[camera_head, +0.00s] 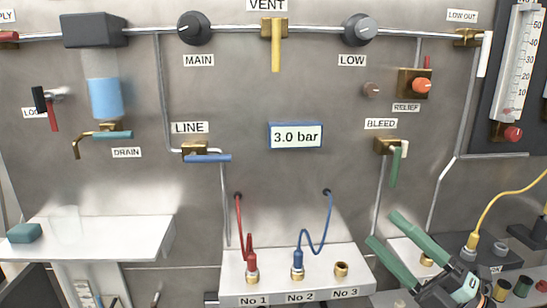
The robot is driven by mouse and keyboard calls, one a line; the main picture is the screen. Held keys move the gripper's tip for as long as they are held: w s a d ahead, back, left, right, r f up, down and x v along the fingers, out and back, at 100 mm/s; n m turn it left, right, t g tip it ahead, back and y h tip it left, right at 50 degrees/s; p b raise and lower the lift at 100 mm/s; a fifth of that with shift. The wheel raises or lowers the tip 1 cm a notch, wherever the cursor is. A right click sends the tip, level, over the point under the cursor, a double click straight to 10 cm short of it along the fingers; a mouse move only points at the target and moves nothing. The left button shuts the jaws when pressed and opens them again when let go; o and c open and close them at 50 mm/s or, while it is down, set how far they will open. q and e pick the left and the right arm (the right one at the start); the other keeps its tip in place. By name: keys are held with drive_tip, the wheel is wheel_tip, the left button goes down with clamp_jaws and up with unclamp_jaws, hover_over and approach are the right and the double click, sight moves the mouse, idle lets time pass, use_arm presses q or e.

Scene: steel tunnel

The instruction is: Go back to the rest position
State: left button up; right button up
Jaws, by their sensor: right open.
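My right gripper (383,228) reaches in from the lower right with two long green fingers spread apart. Nothing shows between them. The fingertips point up and left, below the BLEED valve (388,147) and to the right of the white block with sockets No 1, No 2 and No 3 (296,265). From this view I cannot tell how far they are from the panel. My left gripper is not in view.
A steel panel carries the MAIN knob (195,28), LOW knob (360,30), VENT valve (274,42), LINE valve (207,154) and a 3.0 bar display (296,135). Red (243,226) and blue (315,240) hoses, and a yellow cable (497,203) by my right gripper, stand out. A white shelf (120,238) is at left.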

wheel_tip(320, 180, down, 26)
drive_tip(key=s+d+m+h, duration=0.2)
drive_tip(key=m+h, duration=1.1)
drive_tip(key=m, duration=0.6)
drive_tip(key=s+a+f+m+g, duration=0.3)
drive_tip(key=s+a+f+g, duration=0.1)
drive_tip(key=s+f, duration=0.45)
drive_tip(key=s+a+f+m+g, duration=0.2)
drive_tip(key=s+a+f+g, duration=0.2)
drive_tip(key=s+f, duration=0.4)
use_arm(q)
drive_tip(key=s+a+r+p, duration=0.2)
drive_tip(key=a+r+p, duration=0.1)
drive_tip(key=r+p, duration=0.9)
drive_tip(key=p, duration=0.4)
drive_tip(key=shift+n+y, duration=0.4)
use_arm(e)
drive_tip(key=d+r, duration=0.4)
drive_tip(key=r, duration=0.7)
drive_tip(key=shift+w+r+m, duration=0.3)
drive_tip(key=shift+w+m, duration=0.1)
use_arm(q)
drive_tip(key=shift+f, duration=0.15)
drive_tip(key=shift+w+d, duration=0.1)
